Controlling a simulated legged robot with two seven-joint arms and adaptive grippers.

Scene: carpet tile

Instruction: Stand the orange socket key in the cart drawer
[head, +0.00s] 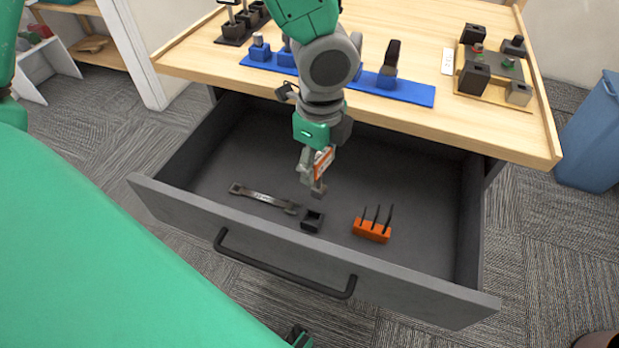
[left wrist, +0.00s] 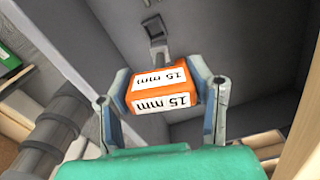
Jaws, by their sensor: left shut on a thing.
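The orange socket key (head: 323,161), with white "15 mm" labels, is held in my left gripper (head: 317,168) above the open cart drawer (head: 420,165). In the left wrist view the key's orange block (left wrist: 160,88) is between the two fingers of the left gripper (left wrist: 162,95), its grey shaft pointing away. In the head view the key hangs with its shaft down. A small black square holder (head: 312,221) lies on the drawer floor just below the key's tip; it also shows in the left wrist view (left wrist: 155,27). The tip looks apart from it. My right gripper is not seen.
A wrench (head: 263,198) lies left of the holder, and an orange block with several black keys (head: 372,229) stands to its right. The drawer front with its handle (head: 285,272) is nearest. The worktop (head: 430,115) overhangs the drawer's back and carries blue racks and blocks.

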